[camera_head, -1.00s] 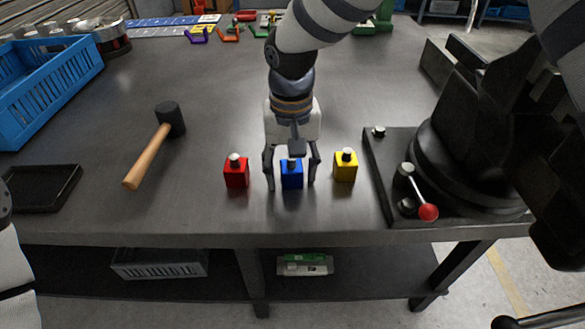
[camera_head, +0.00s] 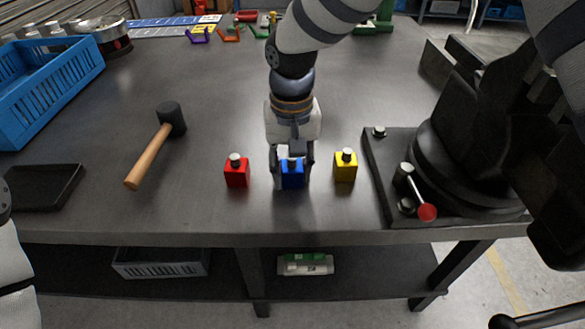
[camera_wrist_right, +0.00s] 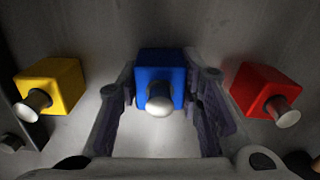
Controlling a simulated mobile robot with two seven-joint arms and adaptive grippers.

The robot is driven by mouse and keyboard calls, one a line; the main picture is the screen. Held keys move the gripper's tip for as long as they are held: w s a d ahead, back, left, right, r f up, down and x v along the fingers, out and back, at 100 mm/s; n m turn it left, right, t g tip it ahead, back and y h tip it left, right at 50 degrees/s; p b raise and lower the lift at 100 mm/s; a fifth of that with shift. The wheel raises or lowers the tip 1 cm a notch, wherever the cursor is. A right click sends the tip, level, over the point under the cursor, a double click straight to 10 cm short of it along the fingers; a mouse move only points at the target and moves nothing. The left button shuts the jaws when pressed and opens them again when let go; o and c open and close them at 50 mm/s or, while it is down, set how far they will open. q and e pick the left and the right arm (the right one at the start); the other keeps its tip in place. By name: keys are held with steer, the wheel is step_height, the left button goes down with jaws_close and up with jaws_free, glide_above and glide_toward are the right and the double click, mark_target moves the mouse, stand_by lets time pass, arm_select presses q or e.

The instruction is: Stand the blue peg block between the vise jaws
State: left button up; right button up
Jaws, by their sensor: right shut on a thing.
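The blue peg block (camera_head: 292,176) stands upright on the table between the red and yellow blocks. It also shows in the right wrist view (camera_wrist_right: 160,78), with its peg toward the camera. My right gripper (camera_head: 292,180) is shut on it, one finger on each side, with the block at table level. The black vise (camera_head: 468,165) stands at the right of the table, with a red-knobbed handle (camera_head: 427,211). The vise jaws (camera_head: 462,85) are partly hidden by one of my own arm parts. My left gripper is not in view; only a piece of that arm shows at the left edge.
A red peg block (camera_head: 237,174) stands close to the left and a yellow one (camera_head: 345,169) close to the right. A hammer (camera_head: 157,145), black tray (camera_head: 44,188) and blue crate (camera_head: 45,85) lie further left. Bare table lies between yellow block and vise.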

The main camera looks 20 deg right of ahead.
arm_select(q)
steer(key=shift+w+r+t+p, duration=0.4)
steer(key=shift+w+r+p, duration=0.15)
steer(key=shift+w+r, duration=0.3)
arm_select(e)
steer(key=shift+r, duration=2.5)
